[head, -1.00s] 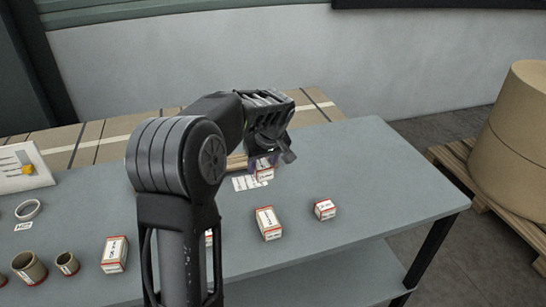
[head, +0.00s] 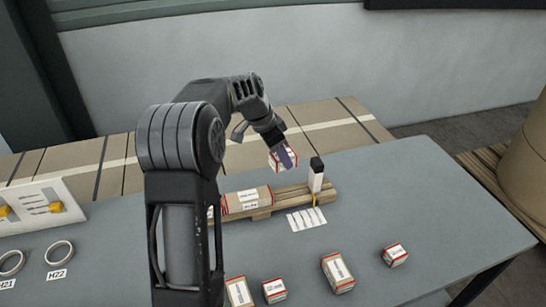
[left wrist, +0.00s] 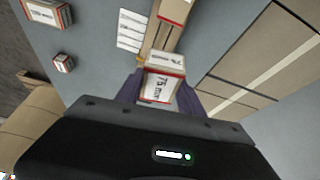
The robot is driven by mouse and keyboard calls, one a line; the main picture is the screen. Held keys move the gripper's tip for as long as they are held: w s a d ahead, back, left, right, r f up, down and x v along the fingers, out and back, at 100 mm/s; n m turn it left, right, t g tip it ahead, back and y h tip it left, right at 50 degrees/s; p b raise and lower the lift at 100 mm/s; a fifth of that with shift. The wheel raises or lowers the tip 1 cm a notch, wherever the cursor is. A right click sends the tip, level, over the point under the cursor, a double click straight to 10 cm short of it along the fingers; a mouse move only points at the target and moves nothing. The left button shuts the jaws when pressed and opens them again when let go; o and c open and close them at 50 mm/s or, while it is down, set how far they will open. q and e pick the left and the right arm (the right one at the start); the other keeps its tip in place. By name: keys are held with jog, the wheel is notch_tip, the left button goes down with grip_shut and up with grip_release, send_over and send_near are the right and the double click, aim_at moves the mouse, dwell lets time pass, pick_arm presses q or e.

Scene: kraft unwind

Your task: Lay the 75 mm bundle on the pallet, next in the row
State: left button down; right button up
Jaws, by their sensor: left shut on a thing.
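My left gripper (head: 284,150) is shut on a small kraft bundle with red edges (head: 280,160). In the left wrist view this bundle (left wrist: 160,88) sits between the purple fingers and its label reads 75 mm. I hold it in the air above and behind the small wooden pallet (head: 285,201), apart from it. A row of red-edged bundles (head: 247,199) lies on the pallet's left part; my arm hides its left end. The right part of the pallet is bare up to a white post with a black top (head: 315,177). My right gripper is not in view.
Several loose bundles lie at the front of the grey table, one of them at the right (head: 395,255). A printed card (head: 306,219) lies before the pallet. Rings (head: 60,252) and a white panel (head: 40,207) are at left. Large cartons (head: 335,120) stand behind.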

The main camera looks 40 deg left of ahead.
pick_arm(q)
jog(key=shift+d+r+m, duration=0.2)
jog(key=shift+d+m, duration=0.2)
jog(key=shift+m, duration=0.3)
jog(key=shift+a+f, duration=0.1)
jog(key=shift+a, duration=0.1)
jog(key=shift+d, duration=0.1)
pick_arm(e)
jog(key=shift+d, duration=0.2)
pick_arm(q)
jog(key=shift+f, duration=0.1)
jog(key=shift+f, duration=3.9)
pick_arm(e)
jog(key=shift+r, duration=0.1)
pick_arm(q)
jog(key=shift+s+d, duration=0.1)
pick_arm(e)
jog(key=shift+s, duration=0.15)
